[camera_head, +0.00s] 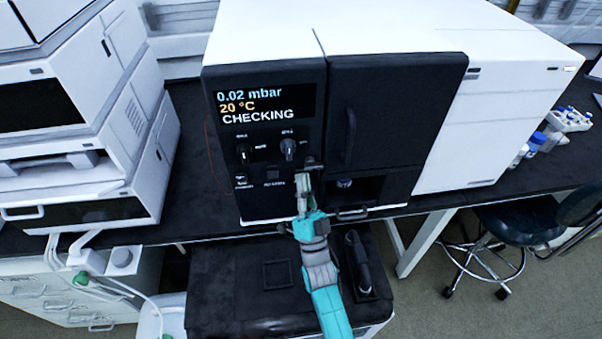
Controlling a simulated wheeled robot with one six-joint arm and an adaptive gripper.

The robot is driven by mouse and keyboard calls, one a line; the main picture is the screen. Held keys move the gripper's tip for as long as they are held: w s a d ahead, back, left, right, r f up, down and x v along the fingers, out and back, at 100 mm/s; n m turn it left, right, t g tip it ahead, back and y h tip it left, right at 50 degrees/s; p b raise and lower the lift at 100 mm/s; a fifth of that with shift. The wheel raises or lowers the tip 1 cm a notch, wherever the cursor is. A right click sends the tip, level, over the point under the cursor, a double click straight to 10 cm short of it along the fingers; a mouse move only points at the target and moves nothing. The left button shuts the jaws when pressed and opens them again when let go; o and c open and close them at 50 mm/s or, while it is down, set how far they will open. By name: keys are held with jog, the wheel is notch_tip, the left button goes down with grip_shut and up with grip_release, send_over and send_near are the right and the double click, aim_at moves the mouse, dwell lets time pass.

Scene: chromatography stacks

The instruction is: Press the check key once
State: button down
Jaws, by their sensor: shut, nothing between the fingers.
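The instrument's black control panel (265,140) faces me. Its display (265,105) reads 0.02 mbar, 20 °C and CHECKING. Two knobs sit below the display, a left knob (243,151) and a right knob (289,148). A small light-marked key (240,181) and a dark square key (272,183) are lower on the panel. The labels are too small to read, so I cannot tell which key is the check key. My gripper (307,172) is shut and empty at the panel's lower right, right of the dark key. It hides the panel behind it; contact cannot be told.
A dark door with a handle (350,135) is right of the panel, above an open recess with a small vial (344,183). White stacked instruments (130,120) stand at the left. Vials (535,140) and a vial rack (568,121) stand at the right. A stool (520,222) is below.

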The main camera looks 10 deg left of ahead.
jog(key=shift+s, duration=0.15)
jog(key=shift+s+d, duration=0.2)
jog(key=shift+s, duration=0.4)
jog(key=shift+s+d, duration=0.25)
jog(key=shift+s, duration=0.55)
jog(key=shift+s+d, duration=0.2)
jog(key=shift+s, duration=0.6)
jog(key=shift+s+d, duration=0.25)
jog(key=shift+s, duration=0.55)
jog(key=s+d+f+n+g+h, duration=0.1)
jog(key=s+d+f+g+h, duration=0.15)
jog(key=s+d+f, duration=0.5)
jog(key=s+d+f+n+g+h, duration=0.1)
jog(key=s+d+f+g+h, duration=0.2)
jog(key=s+d, duration=0.6)
jog(key=s+d+r+g+h, duration=0.1)
jog(key=s+d+g+h, duration=0.1)
jog(key=s, duration=0.8)
jog(key=s+d+r+n+g+h, duration=0.1)
jog(key=s+d+g+h, duration=0.1)
jog(key=s, duration=0.9)
jog(key=shift+s+d+g+h, duration=0.2)
jog(key=shift+d+g+h, duration=0.2)
jog(key=shift+d, duration=0.8)
